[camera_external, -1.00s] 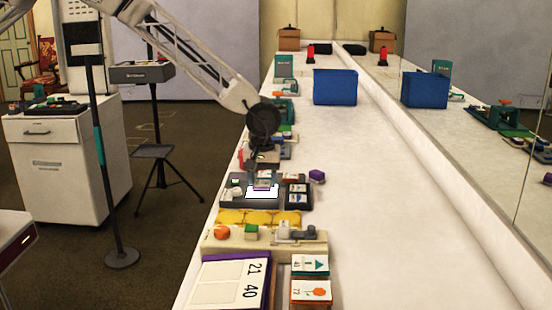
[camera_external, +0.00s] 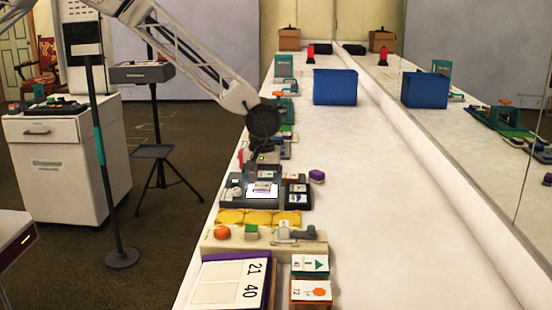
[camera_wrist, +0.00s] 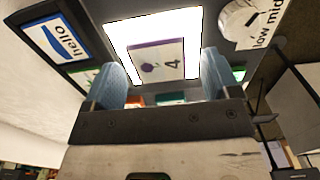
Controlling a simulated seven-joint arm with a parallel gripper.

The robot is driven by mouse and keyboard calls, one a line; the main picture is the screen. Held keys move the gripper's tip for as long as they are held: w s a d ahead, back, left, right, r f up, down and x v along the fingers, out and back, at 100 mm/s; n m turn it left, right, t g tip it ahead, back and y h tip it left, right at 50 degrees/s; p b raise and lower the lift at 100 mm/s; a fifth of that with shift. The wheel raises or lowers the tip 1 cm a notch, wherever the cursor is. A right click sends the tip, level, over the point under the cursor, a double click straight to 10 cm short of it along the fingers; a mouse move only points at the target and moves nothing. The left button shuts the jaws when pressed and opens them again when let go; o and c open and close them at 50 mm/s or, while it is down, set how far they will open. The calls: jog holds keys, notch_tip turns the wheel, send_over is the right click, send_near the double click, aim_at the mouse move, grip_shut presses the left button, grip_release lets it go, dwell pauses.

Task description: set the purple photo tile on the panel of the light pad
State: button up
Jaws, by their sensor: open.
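The purple photo tile (camera_wrist: 157,62), white with a purple edge, a purple picture and a 4, appears to lie flat on the lit white panel (camera_wrist: 121,35). In the external view the small tile (camera_external: 262,187) shows inside the bright panel (camera_external: 250,192) of the dark light pad (camera_external: 232,203). My gripper (camera_wrist: 162,76) is open, with its two blue-grey fingers apart on either side of the tile in the wrist view. Nothing is held between them. In the external view my gripper (camera_external: 252,168) is small and dark, just behind and above the panel.
A yellow pad (camera_external: 258,217) and a cream tray (camera_external: 215,243) stand nearer the camera. A purple item (camera_external: 316,175) lies right. The counter's right side is clear.

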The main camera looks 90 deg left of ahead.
jog(key=shift+r, duration=0.1)
jog(key=shift+r, duration=3.8)
jog(key=shift+s+d+r, duration=0.25)
jog(key=shift+r, duration=0.15)
jog(key=s+d+r+m+t, duration=0.1)
jog(key=s+d+r+m, duration=0.5)
jog(key=s+r, duration=0.6)
jog(key=s+d+r+m, duration=0.3)
jog(key=s+d+r, duration=0.6)
jog(key=s, duration=0.5)
jog(key=s+d+m, duration=0.2)
jog(key=s+m, duration=0.1)
jog(key=s, duration=0.7)
jog(key=s+d+m+t, duration=0.1)
jog(key=s+d+m, duration=0.1)
jog(key=s, duration=0.9)
jog(key=s+d+m, duration=0.2)
jog(key=s+m, duration=0.2)
jog(key=s, duration=0.7)
jog(key=shift+d+r+t, duration=0.2)
jog(key=shift+r+t, duration=0.1)
jog(key=shift+r, duration=0.1)
